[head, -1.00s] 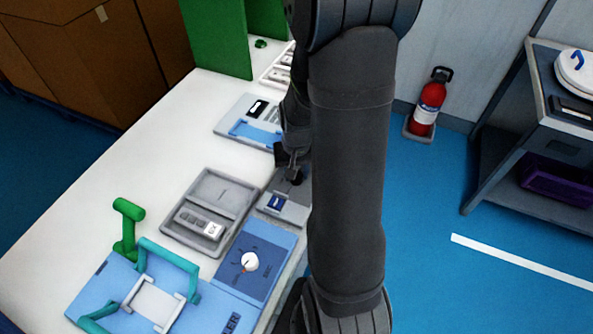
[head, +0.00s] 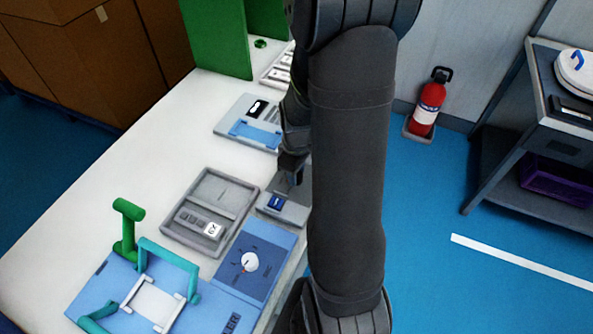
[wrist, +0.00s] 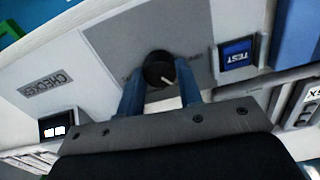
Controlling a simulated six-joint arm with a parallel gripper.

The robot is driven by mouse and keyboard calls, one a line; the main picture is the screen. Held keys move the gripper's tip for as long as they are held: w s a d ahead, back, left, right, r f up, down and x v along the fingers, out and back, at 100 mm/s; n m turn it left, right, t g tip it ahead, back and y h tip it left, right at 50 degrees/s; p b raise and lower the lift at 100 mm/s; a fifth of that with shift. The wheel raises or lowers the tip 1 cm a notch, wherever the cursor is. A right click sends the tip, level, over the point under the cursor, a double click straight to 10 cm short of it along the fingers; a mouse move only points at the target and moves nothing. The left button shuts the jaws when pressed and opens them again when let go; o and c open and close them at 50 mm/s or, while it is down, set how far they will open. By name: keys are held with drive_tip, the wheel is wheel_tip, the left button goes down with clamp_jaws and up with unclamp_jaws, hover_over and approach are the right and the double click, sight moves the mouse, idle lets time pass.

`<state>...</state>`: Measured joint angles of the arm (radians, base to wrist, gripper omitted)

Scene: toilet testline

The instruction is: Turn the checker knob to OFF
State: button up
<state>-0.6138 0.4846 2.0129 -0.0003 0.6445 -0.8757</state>
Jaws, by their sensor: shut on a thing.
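The black checker knob (wrist: 158,69) with a white pointer line sits on the grey panel (wrist: 118,36) in the wrist view. Its pointer slants down and to the right in that picture. My gripper (wrist: 160,77) is shut on the knob, with one blue finger on each side. The word CHECKER (wrist: 47,88) is printed to the left. A blue TEST button (wrist: 238,52) is to the right. In the head view my gripper (head: 291,170) is over the table's right edge, and my arm hides the knob.
In the head view, a grey tray (head: 222,187) lies left of the checker. A blue panel with a white knob (head: 250,262) lies in front, beside a fixture with teal handles (head: 168,262). A light-blue device (head: 249,132) lies behind. A small dark display (wrist: 54,130) shows at lower left.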

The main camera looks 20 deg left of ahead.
drive_tip(key=n, duration=0.5)
drive_tip(key=shift+n, duration=2.5)
drive_tip(key=o, duration=1)
drive_tip(key=shift+c, duration=0.2)
drive_tip(key=shift+r, duration=0.1)
wheel_tip(320, 180, up, 17)
drive_tip(key=shift+r, duration=0.15)
